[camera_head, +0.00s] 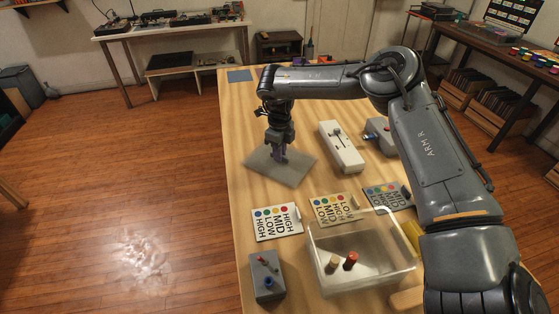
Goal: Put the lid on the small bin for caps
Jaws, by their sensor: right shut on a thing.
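The small bin for caps (375,261) is a clear, open-topped box near the front of the table. A red cap (350,261) and a pale yellow cap (333,263) are inside it. The lid (262,167) is a flat, translucent grey sheet farther back, near the table's left edge. My right gripper (281,157) points down over the lid and is shut on it, at about its middle. The gripper hides part of the lid. I cannot tell whether the lid touches the table. My left gripper is not in view.
Cards with coloured dots (277,222) lie between lid and bin. A white device (341,147) stands right of the lid, with a grey box (380,136) beyond it. A blue-grey pad (239,76) lies at the far corner.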

